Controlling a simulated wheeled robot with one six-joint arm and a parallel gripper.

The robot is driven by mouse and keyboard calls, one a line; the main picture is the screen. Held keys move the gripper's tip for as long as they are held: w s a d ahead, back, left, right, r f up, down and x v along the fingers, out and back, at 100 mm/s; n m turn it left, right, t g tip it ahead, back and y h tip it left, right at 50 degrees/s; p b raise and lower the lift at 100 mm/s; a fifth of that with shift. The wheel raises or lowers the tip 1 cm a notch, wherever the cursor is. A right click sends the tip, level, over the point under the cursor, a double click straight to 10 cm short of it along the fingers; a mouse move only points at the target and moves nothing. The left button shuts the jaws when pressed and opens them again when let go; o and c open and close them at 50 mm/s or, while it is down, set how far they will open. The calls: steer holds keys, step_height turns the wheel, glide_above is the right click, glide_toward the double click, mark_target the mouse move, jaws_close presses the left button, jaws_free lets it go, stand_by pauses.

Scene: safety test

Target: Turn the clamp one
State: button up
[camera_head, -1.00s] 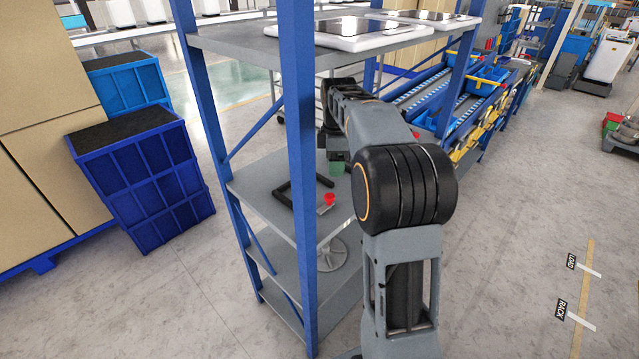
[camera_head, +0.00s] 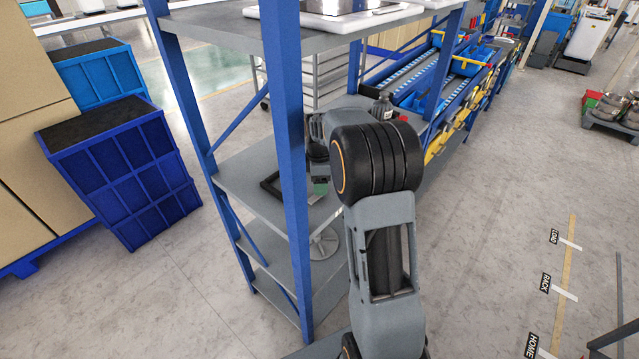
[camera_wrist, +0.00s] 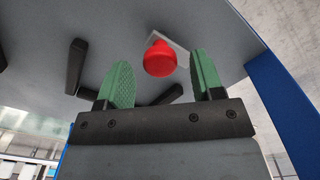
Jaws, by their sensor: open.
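A red rounded knob (camera_wrist: 160,59) on a flat grey metal piece (camera_wrist: 172,40) shows in the wrist view; it may be the clamp. My gripper (camera_wrist: 161,80) has two green ribbed fingertips, spread apart and empty. The knob appears between the tips and a little beyond them; I see no contact. In the head view my gripper (camera_head: 319,188) is low over the middle shelf, partly behind my own arm, and the knob is hidden. Black bars (camera_wrist: 75,66) lie on the shelf surface beside the knob; a dark frame (camera_head: 270,186) shows there in the head view.
The blue rack post (camera_head: 290,170) stands close to the left of my arm. An upper shelf (camera_head: 215,32) carries white trays above. A round grey disc-like object (camera_head: 323,243) is on a lower level.

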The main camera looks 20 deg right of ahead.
steer(key=shift+f, duration=0.5)
steer(key=shift+c, duration=0.2)
steer(key=c, duration=0.9)
